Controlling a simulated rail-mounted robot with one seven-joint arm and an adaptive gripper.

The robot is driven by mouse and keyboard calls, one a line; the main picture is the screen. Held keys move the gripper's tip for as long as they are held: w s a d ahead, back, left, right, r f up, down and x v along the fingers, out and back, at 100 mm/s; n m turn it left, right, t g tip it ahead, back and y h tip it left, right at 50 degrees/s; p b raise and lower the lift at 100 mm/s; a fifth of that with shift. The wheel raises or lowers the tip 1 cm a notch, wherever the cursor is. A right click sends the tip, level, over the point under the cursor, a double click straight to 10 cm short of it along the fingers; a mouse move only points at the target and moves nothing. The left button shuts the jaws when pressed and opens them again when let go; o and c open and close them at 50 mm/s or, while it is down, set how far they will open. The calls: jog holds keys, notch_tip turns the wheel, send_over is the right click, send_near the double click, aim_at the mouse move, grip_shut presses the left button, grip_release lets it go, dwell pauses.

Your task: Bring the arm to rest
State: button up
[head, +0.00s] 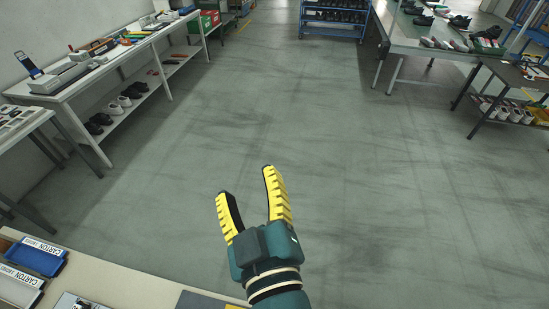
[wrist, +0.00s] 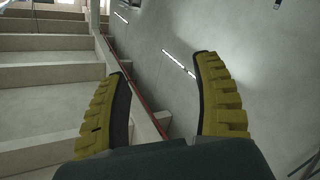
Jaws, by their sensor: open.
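My gripper (head: 247,190) is open, with its two yellow, ridged fingers apart and nothing between them. In the head view it is held up over the grey floor, just beyond the edge of a near table. In the wrist view my gripper (wrist: 165,85) also shows open and empty.
A long bench (head: 95,80) runs along the left wall. A worktable (head: 425,45) and a blue shelf rack (head: 335,18) stand farther back. The middle floor is clear.

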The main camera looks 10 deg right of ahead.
jog(key=s+d+r+m+t+h, duration=0.1)
jog(key=s+d+r+m+t, duration=0.1)
jog(key=r, duration=0.4)
jog(key=s+d+r+m+t+h, duration=0.1)
jog(key=s+d+r+m+t, duration=0.1)
jog(key=r, duration=0.4)
jog(key=d+m, duration=0.1)
jog(key=m, duration=0.1)
jog(key=shift+s+r+m+t, duration=0.3)
jog(key=shift+s+r, duration=0.05)
jog(key=shift+s, duration=0.05)
